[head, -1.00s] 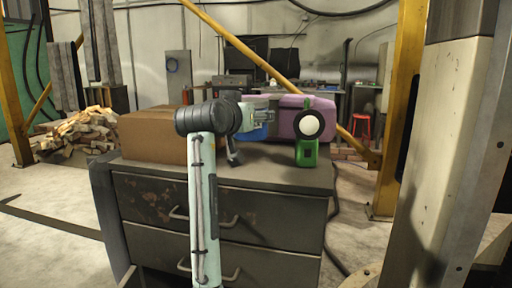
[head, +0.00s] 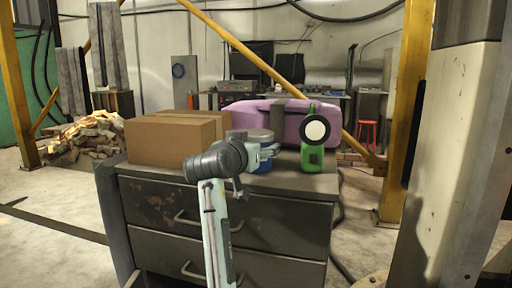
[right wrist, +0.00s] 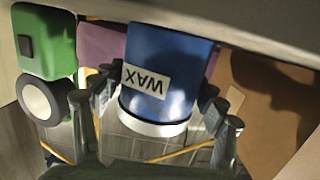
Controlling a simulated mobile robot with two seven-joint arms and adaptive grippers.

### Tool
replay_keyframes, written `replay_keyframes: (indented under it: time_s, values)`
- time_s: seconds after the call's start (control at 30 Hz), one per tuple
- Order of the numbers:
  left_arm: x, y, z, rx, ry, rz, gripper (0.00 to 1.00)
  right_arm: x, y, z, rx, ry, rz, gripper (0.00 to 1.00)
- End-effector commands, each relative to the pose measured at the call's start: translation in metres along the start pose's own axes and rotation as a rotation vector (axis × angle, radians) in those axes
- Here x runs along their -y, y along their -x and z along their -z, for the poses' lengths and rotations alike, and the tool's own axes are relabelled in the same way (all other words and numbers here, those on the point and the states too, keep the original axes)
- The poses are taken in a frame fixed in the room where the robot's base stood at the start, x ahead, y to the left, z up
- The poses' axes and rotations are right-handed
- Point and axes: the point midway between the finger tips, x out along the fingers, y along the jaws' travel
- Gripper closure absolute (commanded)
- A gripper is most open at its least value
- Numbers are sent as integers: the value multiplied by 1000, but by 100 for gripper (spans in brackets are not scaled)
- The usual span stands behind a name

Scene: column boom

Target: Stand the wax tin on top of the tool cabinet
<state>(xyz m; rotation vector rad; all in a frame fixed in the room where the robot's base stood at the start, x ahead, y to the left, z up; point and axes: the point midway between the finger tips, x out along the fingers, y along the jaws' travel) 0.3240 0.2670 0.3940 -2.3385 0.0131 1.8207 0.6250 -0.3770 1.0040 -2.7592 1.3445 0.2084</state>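The wax tin (head: 258,135) is a blue can with a silver lid and a white WAX label. It is upright at the tool cabinet top (head: 290,183), between the cardboard box and the green object; a tiny gap beneath it cannot be ruled out. In the right wrist view, which is upside down, the tin (right wrist: 165,65) sits between my finger pads. My right gripper (head: 266,153) reaches in from the front, its fingers (right wrist: 158,98) on both sides of the tin and seemingly against it. In the head view the gripper hides part of the tin. My left gripper is out of view.
A cardboard box (head: 168,140) stands left of the tin. A green object with a round white face (head: 312,158) stands close on its right. A pink-purple case (head: 345,118) lies behind. A yellow post (head: 405,110) rises to the right.

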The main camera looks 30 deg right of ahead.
Motion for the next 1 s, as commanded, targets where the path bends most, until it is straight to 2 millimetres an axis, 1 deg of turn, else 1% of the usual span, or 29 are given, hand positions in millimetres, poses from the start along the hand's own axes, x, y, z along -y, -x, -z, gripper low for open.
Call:
replay_keyframes:
  time_s: [0.03, 0.07, 0.1, 0.47, 0.57, 0.67, 0.9, 1.0]
  values:
    - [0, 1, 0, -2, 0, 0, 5, 0, 0, 0, 0, 0, 0, 18]
    - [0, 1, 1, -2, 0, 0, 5, 0, 0, 0, 0, 0, 0, 14]
    - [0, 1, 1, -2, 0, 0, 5, 0, 0, 0, 0, 0, 0, 13]
    - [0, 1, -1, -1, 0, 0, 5, 0, 2, 3, 0, 0, 1, 13]
    - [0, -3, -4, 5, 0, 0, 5, 1, 14, 2, -1, 0, 3, 13]
    - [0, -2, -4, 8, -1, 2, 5, 1, 33, 1, 1, -4, 4, 13]
    - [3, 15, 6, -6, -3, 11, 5, 1, 85, 1, 1, -2, 3, 13]
    - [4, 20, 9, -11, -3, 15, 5, 1, 101, 2, 0, 0, 2, 13]
